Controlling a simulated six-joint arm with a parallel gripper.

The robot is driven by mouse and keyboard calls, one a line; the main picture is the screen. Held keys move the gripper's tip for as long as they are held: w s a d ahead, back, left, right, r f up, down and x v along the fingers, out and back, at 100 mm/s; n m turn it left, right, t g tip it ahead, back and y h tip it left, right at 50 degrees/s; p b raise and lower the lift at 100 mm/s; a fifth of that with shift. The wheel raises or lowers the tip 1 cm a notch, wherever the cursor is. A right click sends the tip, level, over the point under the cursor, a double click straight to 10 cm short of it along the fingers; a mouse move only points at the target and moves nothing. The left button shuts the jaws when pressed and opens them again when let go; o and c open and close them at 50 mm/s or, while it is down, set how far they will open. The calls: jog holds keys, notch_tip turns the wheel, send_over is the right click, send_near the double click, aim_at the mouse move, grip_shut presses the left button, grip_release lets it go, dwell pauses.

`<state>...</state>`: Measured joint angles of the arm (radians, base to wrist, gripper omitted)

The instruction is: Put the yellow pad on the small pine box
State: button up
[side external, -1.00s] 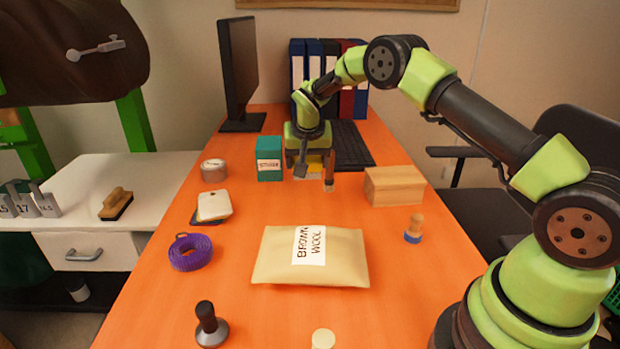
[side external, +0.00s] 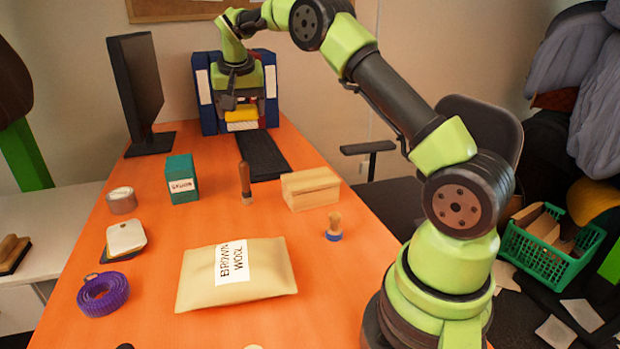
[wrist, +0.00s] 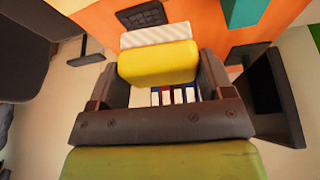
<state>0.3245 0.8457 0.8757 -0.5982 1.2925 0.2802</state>
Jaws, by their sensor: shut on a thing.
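The yellow pad (side external: 242,114) is held between the fingers of my gripper (side external: 242,104), up in front of the binders at the far end of the desk. A pale ribbed layer shows at its lower side. In the wrist view the yellow pad (wrist: 158,64) sits between both fingers of my gripper (wrist: 158,76), with the pale ribbed strip beyond it. The small pine box (side external: 311,189) stands on the orange desk, nearer the camera and to the right of my gripper. Its top looks bare. The pine box does not show clearly in the wrist view.
A wooden-handled tool (side external: 245,183) stands upright just left of the pine box. A small wood-and-blue piece (side external: 334,228) stands in front of it. A teal box (side external: 182,179), a monitor (side external: 137,85), a keyboard (side external: 262,157) and a brown wool packet (side external: 236,275) are also on the desk.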

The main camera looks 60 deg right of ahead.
jog(key=s+d+m+g, duration=0.1)
jog(key=s+d+m, duration=0.2)
jog(key=s+d, duration=0.8)
send_near(310, 175)
jog(key=shift+w+d+r, duration=0.15)
jog(key=shift+w+d, duration=0.15)
jog(key=shift+d, duration=0.35)
jog(key=shift+h, duration=0.3)
jog(key=shift+f, duration=2.35)
jog(key=shift+f, duration=0.1)
jog(key=o, duration=0.9)
